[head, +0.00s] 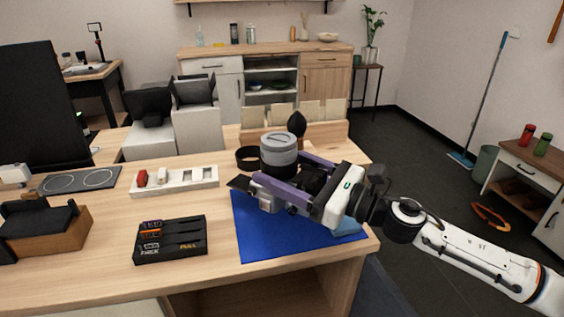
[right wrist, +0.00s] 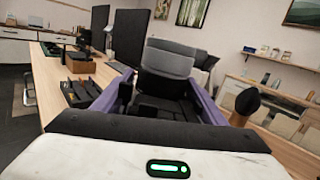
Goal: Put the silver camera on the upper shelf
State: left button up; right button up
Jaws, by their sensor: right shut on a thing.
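The silver camera (head: 280,149) has a grey cylindrical top part and a dark body. My right gripper (head: 274,176), with purple fingers, is shut on it and holds it over the blue mat (head: 265,240) on the wooden table. In the right wrist view, the camera (right wrist: 168,60) sits between the two purple fingers. The fingers hide part of its body in the head view. A wall shelf (head: 250,1) shows at the top edge of the head view; I cannot tell whether it is the upper shelf. My left gripper is not in view.
A black tray (head: 170,240), a white holder (head: 175,181) and a black ring (head: 248,158) lie on the table. A wooden box (head: 55,232) is at left. A dark round-headed object (head: 297,124) stands behind the camera. A cabinet with open shelves (head: 270,72) stands at the back.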

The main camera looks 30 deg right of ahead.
jog(key=shift+f+b, duration=0.45)
jog(key=shift+f, duration=1.3)
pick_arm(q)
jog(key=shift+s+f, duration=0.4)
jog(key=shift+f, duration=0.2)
pick_arm(e)
jog(key=shift+f, duration=0.1)
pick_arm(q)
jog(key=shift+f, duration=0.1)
pick_arm(e)
jog(key=shift+f, duration=0.15)
